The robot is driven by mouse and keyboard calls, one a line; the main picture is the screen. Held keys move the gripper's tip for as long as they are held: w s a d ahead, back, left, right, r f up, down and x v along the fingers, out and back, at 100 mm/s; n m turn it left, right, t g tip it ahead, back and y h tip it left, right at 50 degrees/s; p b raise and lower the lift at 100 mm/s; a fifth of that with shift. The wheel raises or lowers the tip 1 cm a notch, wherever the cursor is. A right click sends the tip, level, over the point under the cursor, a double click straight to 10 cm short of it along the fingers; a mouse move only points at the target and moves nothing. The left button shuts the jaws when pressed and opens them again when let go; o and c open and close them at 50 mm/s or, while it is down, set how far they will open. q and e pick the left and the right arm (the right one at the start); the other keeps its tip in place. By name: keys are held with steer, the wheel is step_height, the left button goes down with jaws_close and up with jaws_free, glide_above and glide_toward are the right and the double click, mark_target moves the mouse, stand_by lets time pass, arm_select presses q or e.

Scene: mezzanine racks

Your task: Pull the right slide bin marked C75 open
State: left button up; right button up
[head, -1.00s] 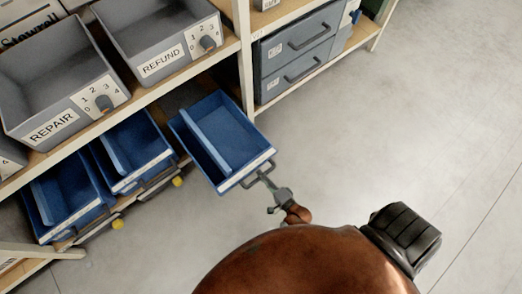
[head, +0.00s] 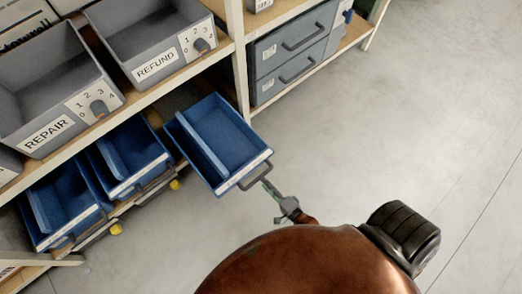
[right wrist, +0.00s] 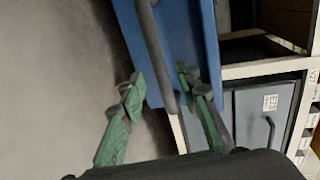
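The right blue slide bin (head: 228,140) stands pulled well out from the lower shelf, farther than its two neighbours. Its front label is too small to read as C75. Its grey handle (head: 256,177) sticks out at the front; in the right wrist view the handle bar (right wrist: 155,50) shows against the blue bin (right wrist: 190,50). My right gripper (head: 270,190) is just in front of the handle. In the right wrist view its green fingers (right wrist: 163,85) are spread apart with the bar's end between them, not clamped. My left gripper is not in view.
Two other blue bins (head: 128,160) sit at the left on the lower shelf, with yellow knobs below. Grey REPAIR (head: 45,135) and REFUND (head: 155,66) bins stand above. Grey drawers (head: 290,60) are at the back right. The floor at the right is clear.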

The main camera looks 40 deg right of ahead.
steer(key=v, duration=0.6)
steer(key=shift+s, duration=0.35)
